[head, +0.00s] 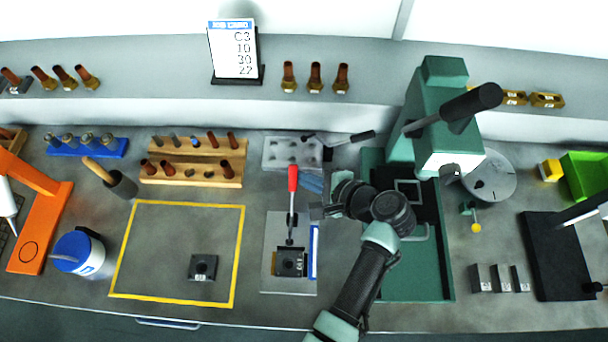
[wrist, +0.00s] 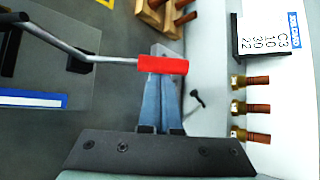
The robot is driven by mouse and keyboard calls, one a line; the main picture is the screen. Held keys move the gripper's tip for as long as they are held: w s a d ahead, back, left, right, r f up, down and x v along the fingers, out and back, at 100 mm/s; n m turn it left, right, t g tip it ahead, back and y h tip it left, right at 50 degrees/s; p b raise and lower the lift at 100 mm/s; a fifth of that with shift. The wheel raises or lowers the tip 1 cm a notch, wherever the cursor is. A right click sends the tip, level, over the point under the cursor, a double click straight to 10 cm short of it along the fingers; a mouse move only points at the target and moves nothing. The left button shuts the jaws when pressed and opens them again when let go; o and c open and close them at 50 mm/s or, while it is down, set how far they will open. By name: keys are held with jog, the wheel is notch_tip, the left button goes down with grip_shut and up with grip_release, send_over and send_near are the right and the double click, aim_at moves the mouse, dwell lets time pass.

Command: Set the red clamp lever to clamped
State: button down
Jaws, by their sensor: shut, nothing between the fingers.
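The clamp lever has a red handle (head: 292,178) on a thin metal rod. In the head view it stands up from the clamp fixture (head: 268,284), which holds a dark block (head: 290,262). My gripper (head: 311,184) is just right of the red handle, its blue fingers together and empty.
A grey holed block (head: 280,153) and a black-handled lever (head: 350,138) are behind my gripper. The green press (head: 440,120) stands to the right. A yellow-framed area (head: 150,255) with one dark block (head: 203,267) is left, mostly clear. A wooden rack (head: 190,172) is behind it.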

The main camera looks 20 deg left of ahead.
jog(key=s+r+n+t+y+b, duration=0.1)
jog(key=s+d+r+n+t+y+b, duration=0.1)
jog(key=s+b, duration=0.1)
jog(key=s+r+n+t+b, duration=0.1)
jog(key=t+b, duration=0.1)
jog(key=shift+s+d+y, duration=0.2)
jog(key=shift+s+y, duration=0.2)
dwell(0.7)
jog(key=shift+s, duration=0.1)
